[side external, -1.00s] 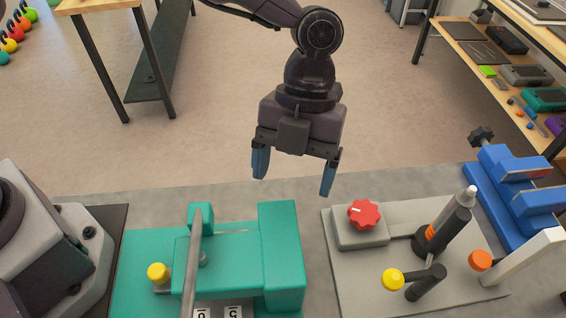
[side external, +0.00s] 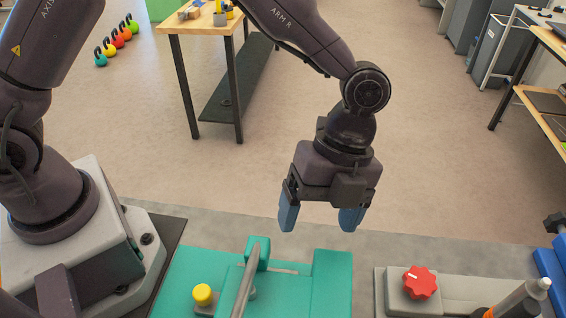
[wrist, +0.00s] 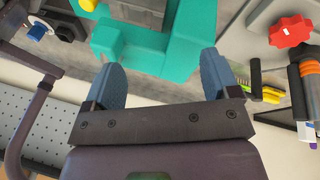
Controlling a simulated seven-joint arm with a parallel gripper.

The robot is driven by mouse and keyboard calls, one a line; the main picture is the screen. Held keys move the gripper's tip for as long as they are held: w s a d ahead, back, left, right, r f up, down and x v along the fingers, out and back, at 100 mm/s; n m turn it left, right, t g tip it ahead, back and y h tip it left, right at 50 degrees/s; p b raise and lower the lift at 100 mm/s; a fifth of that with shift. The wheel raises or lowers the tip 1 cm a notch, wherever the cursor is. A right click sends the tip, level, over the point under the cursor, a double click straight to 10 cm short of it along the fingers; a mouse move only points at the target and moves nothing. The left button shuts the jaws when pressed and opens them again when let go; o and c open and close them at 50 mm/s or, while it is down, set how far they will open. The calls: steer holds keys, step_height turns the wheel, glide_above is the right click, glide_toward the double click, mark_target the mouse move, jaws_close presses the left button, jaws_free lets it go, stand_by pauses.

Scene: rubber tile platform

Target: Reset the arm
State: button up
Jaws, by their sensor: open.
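My gripper (side external: 320,218) hangs from my arm with its two blue fingers pointing down, apart and with nothing between them. It is in the air above and behind the teal fixture (side external: 332,285), not touching it. In the wrist view my gripper (wrist: 162,82) shows both blue fingers spread, with the teal fixture (wrist: 178,62) beyond the fingertips.
The teal fixture carries a grey lever (side external: 246,283) and a yellow knob (side external: 203,294). A red knob (side external: 419,282) sits on a grey panel to the right. A blue fixture (side external: 550,275) is at the right edge. A wooden table (side external: 195,24) stands behind on open floor.

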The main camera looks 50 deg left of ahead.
steer(key=s+a+r+n+t+y, duration=0.1)
steer(key=s+a+r+n+t, duration=0.4)
steer(key=a+r+n, duration=0.55)
steer(key=s+a+r+n+t, duration=0.45)
steer(key=a+r+n, duration=0.25)
steer(key=a+n, duration=0.6)
steer(key=n+g+h, duration=0.4)
steer(key=n+g, duration=0.3)
steer(key=n, duration=0.7)
glide_toward(422, 282)
steer(key=x, duration=0.9)
